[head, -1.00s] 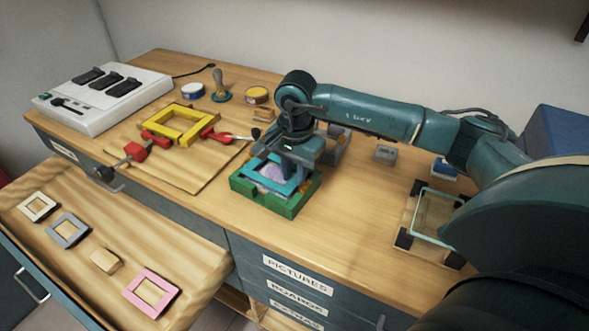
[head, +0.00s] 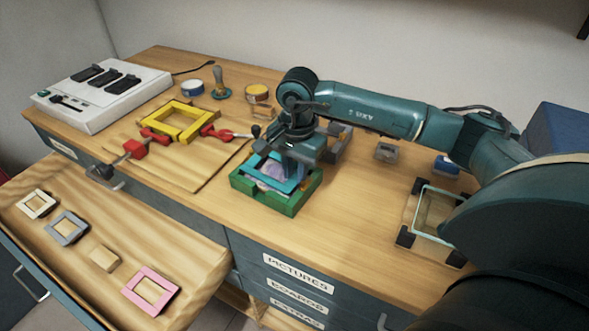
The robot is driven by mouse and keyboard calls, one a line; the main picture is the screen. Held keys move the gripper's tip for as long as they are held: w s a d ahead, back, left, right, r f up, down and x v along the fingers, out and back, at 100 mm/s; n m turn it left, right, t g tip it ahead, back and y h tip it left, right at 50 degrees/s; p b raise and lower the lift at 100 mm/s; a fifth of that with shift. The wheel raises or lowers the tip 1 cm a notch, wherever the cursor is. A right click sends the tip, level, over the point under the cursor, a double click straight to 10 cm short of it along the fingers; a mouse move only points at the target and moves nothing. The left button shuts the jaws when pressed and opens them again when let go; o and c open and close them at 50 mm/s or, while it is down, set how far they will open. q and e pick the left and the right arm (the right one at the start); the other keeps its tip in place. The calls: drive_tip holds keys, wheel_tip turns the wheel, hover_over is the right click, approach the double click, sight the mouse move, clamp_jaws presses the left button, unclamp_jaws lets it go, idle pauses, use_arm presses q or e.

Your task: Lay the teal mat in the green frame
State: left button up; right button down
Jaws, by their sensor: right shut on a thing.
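The green frame (head: 263,198) lies on the wooden bench near its front edge, left of my right arm. The teal mat (head: 268,185) is inside the outline of the green frame, slightly tilted, with a pale purple picture (head: 274,171) showing through its opening. My right gripper (head: 297,168) is over the frame's back right side, shut on the teal mat. The gripper hides the mat's right part, and I cannot tell whether the mat touches the bottom. My left gripper is not in view.
A yellow frame (head: 181,138) with red clamps (head: 134,149) lies to the left on a board. A glass pane (head: 436,212) in a dark-cornered holder lies at the right. An open drawer (head: 185,253) in front holds small frames. Bare bench lies between the green frame and the glass.

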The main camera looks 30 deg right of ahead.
drive_tip(key=shift+s+d+f+g, duration=0.1)
drive_tip(key=shift+s+f+g, duration=0.3)
drive_tip(key=shift+f, duration=0.45)
drive_tip(key=c, duration=1.2)
unclamp_jaws()
drive_tip(key=shift+s, duration=0.1)
drive_tip(key=shift+d, duration=0.1)
drive_tip(key=shift+r, duration=0.2)
drive_tip(key=shift+d+r+p, duration=0.1)
drive_tip(key=shift+r+p, duration=0.85)
drive_tip(key=shift+r, duration=0.4)
drive_tip(key=shift+w+r+p, duration=0.2)
drive_tip(key=shift+r+p, duration=1.25)
drive_tip(key=shift+r, duration=1.25)
